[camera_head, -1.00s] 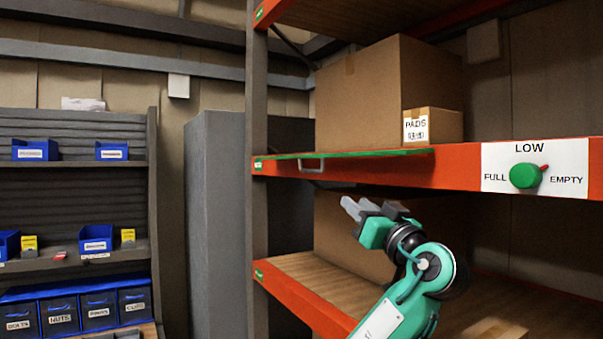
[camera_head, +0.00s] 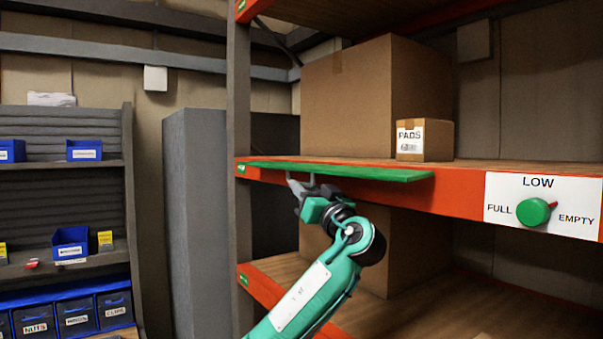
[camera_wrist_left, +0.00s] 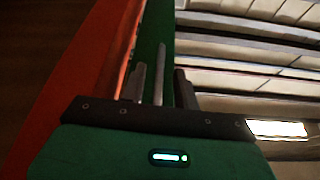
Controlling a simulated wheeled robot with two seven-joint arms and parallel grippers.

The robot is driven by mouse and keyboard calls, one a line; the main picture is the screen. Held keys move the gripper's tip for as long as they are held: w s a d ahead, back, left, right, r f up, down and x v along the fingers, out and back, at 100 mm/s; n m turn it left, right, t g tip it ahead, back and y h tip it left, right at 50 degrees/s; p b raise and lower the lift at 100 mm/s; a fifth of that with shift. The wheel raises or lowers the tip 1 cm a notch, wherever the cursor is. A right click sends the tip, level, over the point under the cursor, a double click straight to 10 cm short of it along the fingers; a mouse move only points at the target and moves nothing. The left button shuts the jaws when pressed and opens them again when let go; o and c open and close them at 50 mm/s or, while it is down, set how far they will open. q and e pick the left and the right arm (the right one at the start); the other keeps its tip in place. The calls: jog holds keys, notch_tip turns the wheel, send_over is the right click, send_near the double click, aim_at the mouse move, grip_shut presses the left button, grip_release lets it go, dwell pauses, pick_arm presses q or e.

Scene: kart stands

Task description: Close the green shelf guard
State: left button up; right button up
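The green shelf guard (camera_head: 345,172) is a long thin panel along the left part of the orange middle-shelf beam. It sticks out roughly flat in front of the beam. A small grey handle (camera_head: 312,180) hangs under it. My left gripper (camera_head: 297,189) is just below the guard, at the handle. In the left wrist view, the guard (camera_wrist_left: 152,35) is a green strip. The fingers stand apart there, with a thin grey bar (camera_wrist_left: 160,75), seemingly part of the handle, between them. Contact cannot be told. My right gripper is out of view.
A big cardboard box (camera_head: 345,95) and a small PADS box (camera_head: 424,140) stand on the middle shelf behind the guard. A label panel with a green knob (camera_head: 533,211) is on the beam at right. A grey post (camera_head: 238,110) stands at the guard's left end.

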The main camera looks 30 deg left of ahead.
pick_arm(q)
jog(key=shift+w+a+r, duration=0.2)
jog(key=shift+a+r, duration=0.15)
jog(key=shift+a, duration=0.05)
jog(key=shift+w+a+r+p, duration=0.1)
jog(key=shift+a+p, duration=0.1)
jog(key=shift+p, duration=0.1)
jog(key=shift+w+a, duration=0.1)
jog(key=shift+a, duration=0.15)
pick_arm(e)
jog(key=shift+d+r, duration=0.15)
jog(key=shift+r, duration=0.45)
pick_arm(q)
grip_shut()
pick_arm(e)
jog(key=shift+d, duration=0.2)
pick_arm(q)
jog(key=shift+d, duration=0.1)
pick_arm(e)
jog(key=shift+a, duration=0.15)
